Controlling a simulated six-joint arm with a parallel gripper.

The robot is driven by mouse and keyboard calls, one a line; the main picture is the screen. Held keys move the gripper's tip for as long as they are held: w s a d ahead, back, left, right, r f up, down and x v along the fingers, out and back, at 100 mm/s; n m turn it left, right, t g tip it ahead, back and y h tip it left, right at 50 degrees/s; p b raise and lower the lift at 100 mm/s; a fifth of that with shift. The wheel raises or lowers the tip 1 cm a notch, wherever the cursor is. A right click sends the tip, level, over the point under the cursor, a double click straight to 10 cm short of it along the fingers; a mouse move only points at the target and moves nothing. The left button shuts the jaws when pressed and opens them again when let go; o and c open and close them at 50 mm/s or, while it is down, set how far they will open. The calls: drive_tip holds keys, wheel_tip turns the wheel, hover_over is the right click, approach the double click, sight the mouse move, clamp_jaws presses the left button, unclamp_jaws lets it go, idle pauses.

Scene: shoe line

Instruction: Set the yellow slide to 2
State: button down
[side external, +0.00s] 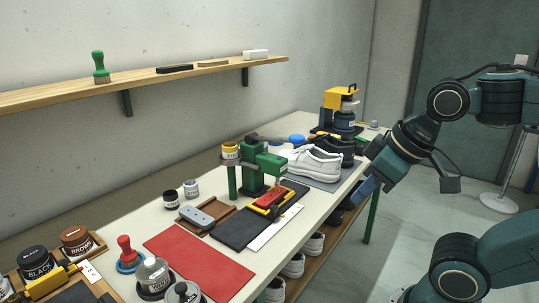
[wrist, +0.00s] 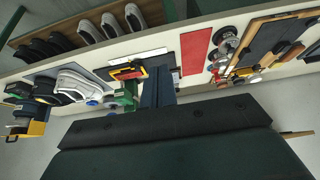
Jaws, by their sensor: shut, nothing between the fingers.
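A yellow piece (side external: 258,209), which looks like the yellow slide, sits on a dark board (side external: 236,231) at the middle of the bench, beside a red block (side external: 270,196). A white strip (side external: 275,228) lies along the board's front edge; its marks are too small to read, so I cannot tell the slide's setting. The yellow piece also shows in the wrist view (wrist: 127,73), left of my fingers. My gripper (side external: 367,186) is shut and empty, in the air off the bench's right front side, apart from the slide. Its blue-grey fingers show in the wrist view (wrist: 158,88).
A green press (side external: 262,168) stands just behind the board. White and black shoes (side external: 314,163) are to its right, with a yellow-topped machine (side external: 340,98) beyond. A red mat (side external: 198,259) lies left. Jars and tins (side external: 154,275) crowd the near left end.

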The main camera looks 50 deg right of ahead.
drive_tip(key=c, duration=1.2)
unclamp_jaws()
drive_tip(key=shift+w, duration=0.25)
drive_tip(key=m+g+h, duration=0.2)
drive_tip(key=m+h, duration=0.1)
drive_tip(key=m, duration=0.6)
hover_over(274, 207)
drive_tip(key=s+a, duration=0.4)
wheel_tip(274, 207, down, 8)
drive_tip(key=shift+f, duration=0.2)
drive_tip(key=shift+f, duration=0.1)
drive_tip(key=shift+s+x, duration=0.15)
drive_tip(key=shift+x, duration=3.2)
drive_tip(key=shift+s+x, duration=0.15)
drive_tip(key=shift+x, duration=3.25)
drive_tip(key=shift+d, duration=0.15)
clamp_jaws()
